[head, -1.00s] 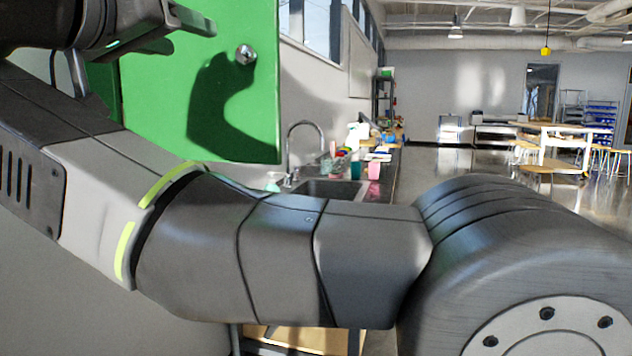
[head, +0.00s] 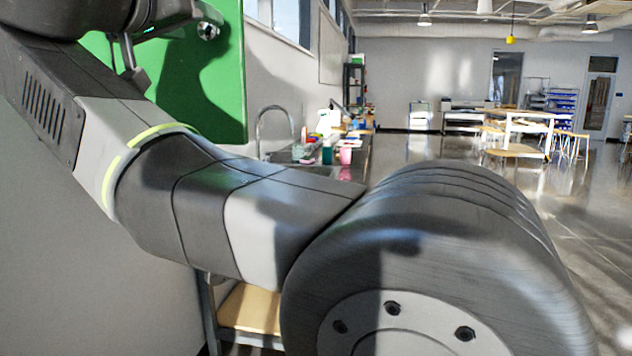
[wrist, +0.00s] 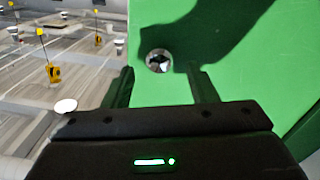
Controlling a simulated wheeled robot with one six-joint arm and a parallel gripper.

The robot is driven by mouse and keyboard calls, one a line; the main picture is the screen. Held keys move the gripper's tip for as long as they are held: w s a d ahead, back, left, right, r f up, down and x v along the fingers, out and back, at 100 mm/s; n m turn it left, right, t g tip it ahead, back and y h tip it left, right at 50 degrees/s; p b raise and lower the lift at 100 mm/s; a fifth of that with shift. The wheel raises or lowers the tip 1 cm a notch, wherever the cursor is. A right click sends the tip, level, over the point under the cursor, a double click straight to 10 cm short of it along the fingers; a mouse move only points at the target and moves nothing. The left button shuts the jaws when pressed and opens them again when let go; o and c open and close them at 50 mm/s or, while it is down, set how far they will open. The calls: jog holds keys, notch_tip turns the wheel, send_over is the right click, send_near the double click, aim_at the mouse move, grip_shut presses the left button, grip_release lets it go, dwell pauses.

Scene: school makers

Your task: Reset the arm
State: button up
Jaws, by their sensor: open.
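My gripper (wrist: 163,70) is open in the wrist view, its two dark fingers apart with nothing held. A round silver knob (wrist: 158,61) on a green panel (wrist: 225,60) shows just past the fingertips, between them in the picture. I cannot tell the exact gap. In the head view my arm reaches from the lower right to the upper left. The green panel (head: 222,95) hangs there with the knob (head: 208,30) near the top edge. My gripper (head: 185,18) is partly cut off there, its visible finger close to the knob in the picture.
A counter with a sink (head: 312,168), a tall faucet (head: 275,128) and a pink cup (head: 346,155) runs along the wall behind my arm. A wooden shelf (head: 250,308) shows below. Open floor (head: 585,225) lies to the right, with tables and stools (head: 525,130) further back.

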jog(key=shift+x, duration=1.4)
